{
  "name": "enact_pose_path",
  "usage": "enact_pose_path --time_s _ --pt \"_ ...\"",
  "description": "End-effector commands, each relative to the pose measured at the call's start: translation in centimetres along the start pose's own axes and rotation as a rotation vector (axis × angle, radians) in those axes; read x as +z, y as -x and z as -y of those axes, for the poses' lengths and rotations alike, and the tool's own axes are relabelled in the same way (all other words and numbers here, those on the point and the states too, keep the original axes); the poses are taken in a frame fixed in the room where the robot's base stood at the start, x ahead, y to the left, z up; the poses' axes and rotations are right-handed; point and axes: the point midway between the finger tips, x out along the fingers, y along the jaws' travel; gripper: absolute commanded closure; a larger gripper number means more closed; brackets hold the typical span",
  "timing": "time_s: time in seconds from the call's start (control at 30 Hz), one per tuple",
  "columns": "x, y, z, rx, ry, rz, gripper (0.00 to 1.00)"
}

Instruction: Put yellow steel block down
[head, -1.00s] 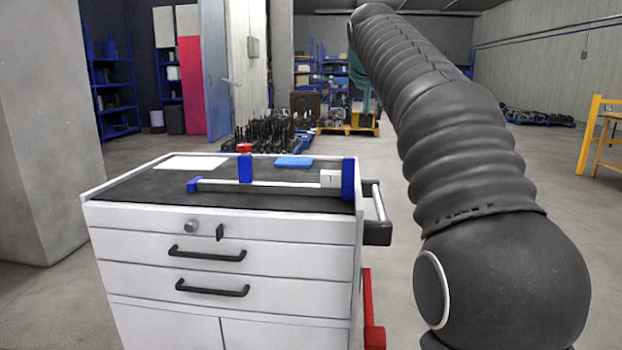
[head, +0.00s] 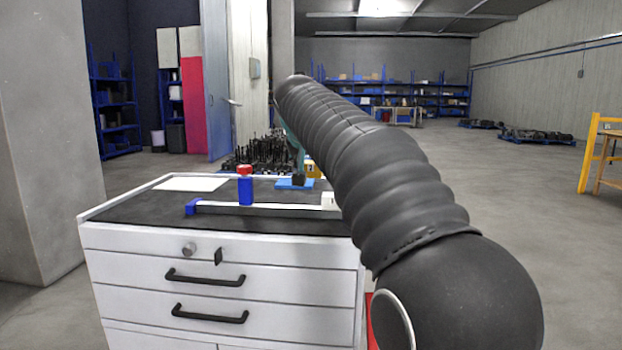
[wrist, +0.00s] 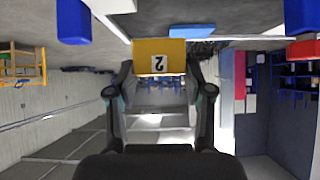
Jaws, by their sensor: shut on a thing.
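The yellow steel block (wrist: 160,57), marked 2, is between the fingertips of my gripper (wrist: 162,72) in the wrist view, which appears upside down. My gripper is shut on it. In the head view the yellow block (head: 312,170) shows small beside the dark tip of my gripper (head: 298,179), over the back part of the cart top (head: 150,210). A flat blue pad (head: 284,184) lies there, partly covered by my gripper; it also shows in the wrist view (wrist: 192,30). I cannot tell how high the block is above the top.
A long bar fixture (head: 262,209) with a blue post (head: 245,190) and red knob (head: 244,169) crosses the cart top. A white block (head: 328,199) sits at its right, partly behind my arm. A white sheet (head: 190,184) lies back left. The front strip is bare.

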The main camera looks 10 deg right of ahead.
Motion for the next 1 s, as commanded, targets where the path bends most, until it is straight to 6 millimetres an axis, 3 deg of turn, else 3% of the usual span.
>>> enact_pose_path --time_s 0.3,1.0 --pt "2.9 -2.1 0.0 -0.001 0.000 -0.001 1.00" --pt "3.8 -2.9 0.0 -0.002 0.000 -0.002 1.00"
